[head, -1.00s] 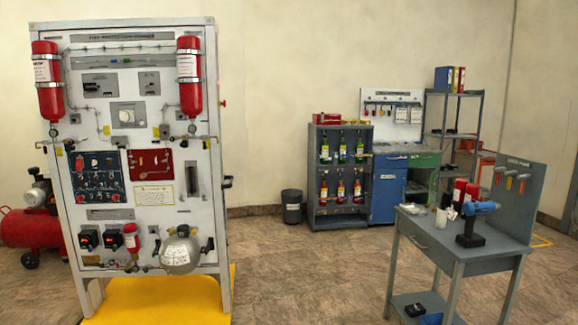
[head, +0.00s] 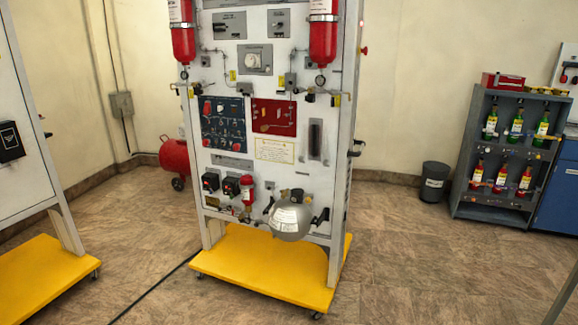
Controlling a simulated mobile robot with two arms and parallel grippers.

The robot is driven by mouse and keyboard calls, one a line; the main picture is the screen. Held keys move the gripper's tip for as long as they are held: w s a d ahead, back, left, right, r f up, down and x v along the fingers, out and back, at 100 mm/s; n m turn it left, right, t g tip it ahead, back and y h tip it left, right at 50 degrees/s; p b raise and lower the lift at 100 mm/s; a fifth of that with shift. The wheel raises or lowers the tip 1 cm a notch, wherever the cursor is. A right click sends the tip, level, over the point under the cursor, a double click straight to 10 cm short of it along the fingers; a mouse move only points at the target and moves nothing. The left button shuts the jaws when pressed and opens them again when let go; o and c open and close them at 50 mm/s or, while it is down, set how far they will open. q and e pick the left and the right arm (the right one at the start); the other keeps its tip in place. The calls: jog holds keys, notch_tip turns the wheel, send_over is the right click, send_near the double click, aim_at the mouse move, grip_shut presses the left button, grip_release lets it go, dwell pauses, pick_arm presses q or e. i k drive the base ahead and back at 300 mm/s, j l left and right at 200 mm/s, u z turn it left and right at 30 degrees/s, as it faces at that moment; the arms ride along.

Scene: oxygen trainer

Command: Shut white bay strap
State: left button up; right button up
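I cannot make out a white bay strap at this distance. A dark grey rack (head: 463,152) at the right of the head view holds two rows of small bottles: green-bodied ones such as this green bottle (head: 516,128) above, and red-bodied ones such as this red bottle (head: 501,178) below. Any straps on them are too small to tell open from shut. A white trainer panel (head: 232,162) stands upright in the middle, with red cylinders (head: 323,40) at its upper sides and a silver sphere (head: 290,222) low on its front. Neither of my grippers is in view.
The trainer stands on a yellow wheeled base (head: 262,277). Another panel on a yellow base (head: 40,275) is at the left edge. A dark bin (head: 433,182) stands left of the rack, a blue cabinet (head: 557,195) right of it. Open floor (head: 420,255) lies in front of the rack.

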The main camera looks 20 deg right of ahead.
aim_at(484, 130)
jog(key=i+l+z, duration=0.25)
jog(key=l+z, duration=0.15)
jog(key=i+l+z, duration=0.55)
jog(key=z, duration=0.25)
jog(key=i+z, duration=0.45)
jog(key=i, duration=2.2)
jog(key=l+z, duration=0.05)
jog(key=l, duration=0.05)
